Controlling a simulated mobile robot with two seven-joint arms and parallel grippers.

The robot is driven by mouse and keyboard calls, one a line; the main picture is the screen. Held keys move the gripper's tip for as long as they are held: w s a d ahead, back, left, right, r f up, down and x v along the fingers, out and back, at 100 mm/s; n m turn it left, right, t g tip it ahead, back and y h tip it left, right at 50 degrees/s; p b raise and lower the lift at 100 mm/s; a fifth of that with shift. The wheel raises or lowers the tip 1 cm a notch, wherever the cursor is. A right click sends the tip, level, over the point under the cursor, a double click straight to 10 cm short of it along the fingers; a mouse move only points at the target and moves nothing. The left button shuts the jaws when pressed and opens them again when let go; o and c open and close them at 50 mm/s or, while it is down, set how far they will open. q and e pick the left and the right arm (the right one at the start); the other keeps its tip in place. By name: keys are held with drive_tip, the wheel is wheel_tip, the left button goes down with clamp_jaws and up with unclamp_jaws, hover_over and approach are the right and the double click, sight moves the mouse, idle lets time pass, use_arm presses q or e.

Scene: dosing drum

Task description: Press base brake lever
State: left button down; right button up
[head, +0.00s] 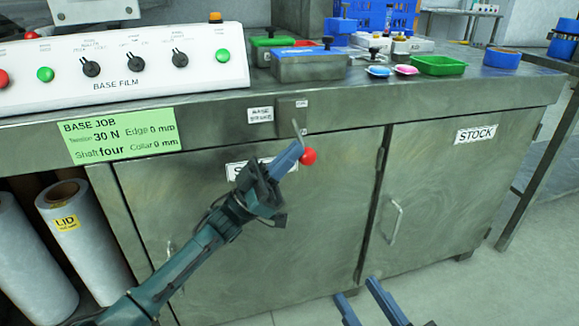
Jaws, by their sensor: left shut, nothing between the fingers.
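The base brake lever is a thin grey rod with a red ball knob (308,156), hanging from a dark plate (292,110) on the front edge of the bench. A "BASE BRAKE" label (260,115) is left of that plate. My left gripper (296,148) is shut and empty, pointing up and right. Its blue fingertips overlap the lower part of the rod, just left of the knob; I cannot tell whether they touch. The right gripper (366,300) shows only its two blue fingers at the bottom edge, apart with nothing between them.
Cabinet doors with handles (394,222) stand behind both grippers. A control panel (120,60) with knobs and buttons, and several bins (438,66), are on the bench top. Film rolls (85,240) stand at lower left. Floor is clear at lower right.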

use_arm(q)
drive_tip(key=shift+w+f+b, duration=0.2)
drive_tip(key=shift+f+b, duration=0.25)
drive_tip(key=shift+f, duration=0.05)
use_arm(e)
drive_tip(key=shift+w+r+n+t+y, duration=0.3)
drive_tip(key=shift+w+r+y, duration=0.1)
drive_tip(key=shift+r, duration=0.2)
use_arm(q)
drive_tip(key=shift+r, duration=0.1)
use_arm(e)
drive_tip(key=shift+r, duration=0.15)
